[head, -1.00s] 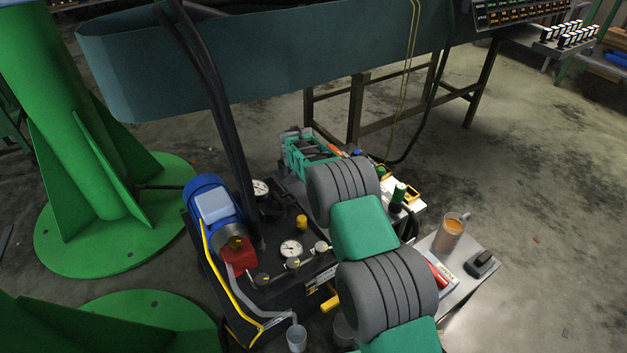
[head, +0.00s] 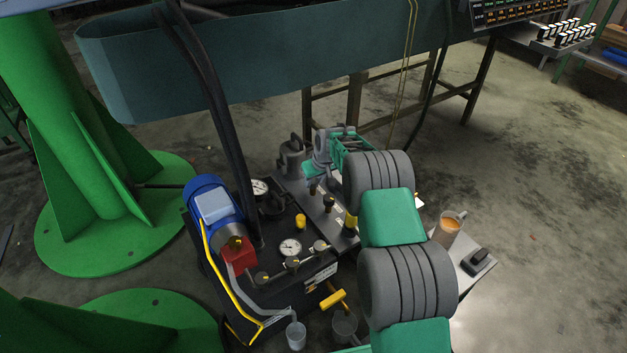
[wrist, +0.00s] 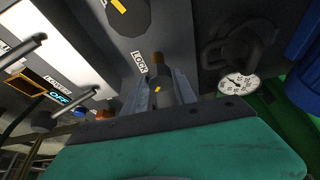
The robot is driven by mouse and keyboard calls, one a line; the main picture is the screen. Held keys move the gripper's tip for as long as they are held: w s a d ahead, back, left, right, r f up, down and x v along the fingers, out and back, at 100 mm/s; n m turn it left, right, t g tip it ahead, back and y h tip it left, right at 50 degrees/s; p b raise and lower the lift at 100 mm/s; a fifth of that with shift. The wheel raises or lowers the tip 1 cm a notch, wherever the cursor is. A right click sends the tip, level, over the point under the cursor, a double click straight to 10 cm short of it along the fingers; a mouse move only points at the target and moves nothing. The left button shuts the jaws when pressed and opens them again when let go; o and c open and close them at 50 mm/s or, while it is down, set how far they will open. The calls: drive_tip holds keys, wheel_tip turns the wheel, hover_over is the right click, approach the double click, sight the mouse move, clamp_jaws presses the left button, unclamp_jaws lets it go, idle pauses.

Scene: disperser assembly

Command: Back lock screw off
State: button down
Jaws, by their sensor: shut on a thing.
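The lock screw (wrist: 157,88) has a dark head with a yellow mark and a brownish part beyond it. In the wrist view it sits beside the white LOCK label (wrist: 140,63) on the grey panel. My gripper (wrist: 161,79) is shut on it, one grey finger on each side. In the head view my gripper (head: 312,182) is small and points down at the panel beyond the gauges. The screw cannot be made out clearly there. I cannot tell how far the screw is turned.
A large dark knob (wrist: 126,14), bar handles (wrist: 75,105) and a gauge (wrist: 238,83) surround the screw. The head view shows a blue motor (head: 212,205), a yellow-handled valve (head: 333,299), a mug (head: 448,228) and a green column base (head: 70,240).

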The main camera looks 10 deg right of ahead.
drive_tip(key=n+y, duration=0.1)
drive_tip(key=n, duration=0.2)
drive_tip(key=n+g+y+b, duration=0.1)
drive_tip(key=n, duration=0.2)
drive_tip(key=shift+w+d, duration=0.1)
drive_tip(key=shift+w, duration=0.05)
idle(0.3)
drive_tip(key=c, duration=1)
unclamp_jaws()
drive_tip(key=shift+r, duration=0.1)
drive_tip(key=p+v, duration=0.2)
drive_tip(key=v, duration=0.5)
drive_tip(key=shift+r, duration=0.3)
drive_tip(key=shift+d, duration=0.15)
